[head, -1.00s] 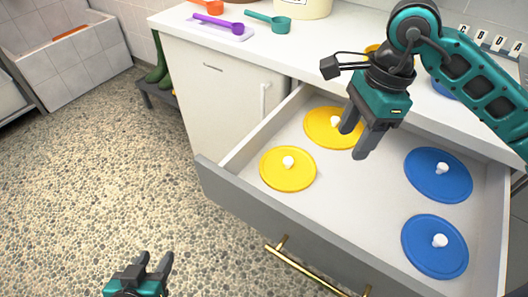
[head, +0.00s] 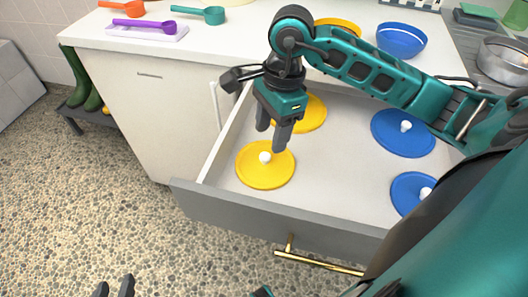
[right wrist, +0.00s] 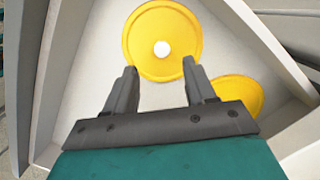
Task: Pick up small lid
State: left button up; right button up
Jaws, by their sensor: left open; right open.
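An open drawer (head: 335,170) holds two yellow lids and two blue lids, each with a white knob. The front yellow lid (head: 262,179) lies near the drawer's left front corner. It also shows ahead of the fingers in the right wrist view (right wrist: 145,35). The back yellow lid (head: 314,113) is partly hidden behind my right gripper. My right gripper (head: 271,137) is open and empty, pointing down above the drawer, just behind the front yellow lid's knob and apart from it. My left gripper (head: 114,288) is open at the bottom edge, mostly out of frame.
The blue lids (head: 388,139) lie on the drawer's right side; my arm partly covers the front one (head: 406,188). The counter holds a purple scoop (head: 145,24), a teal scoop (head: 203,13) and a blue bowl (head: 401,42). Open floor lies left of the drawer.

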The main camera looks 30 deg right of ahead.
aim_at(266, 155)
jog(key=f, duration=0.4)
jog(key=a+f, duration=0.1)
jog(key=f, duration=0.1)
jog(key=shift+w+f+b, duration=0.2)
jog(key=shift+f+b, duration=0.1)
jog(key=shift+b, duration=0.1)
grip_shut()
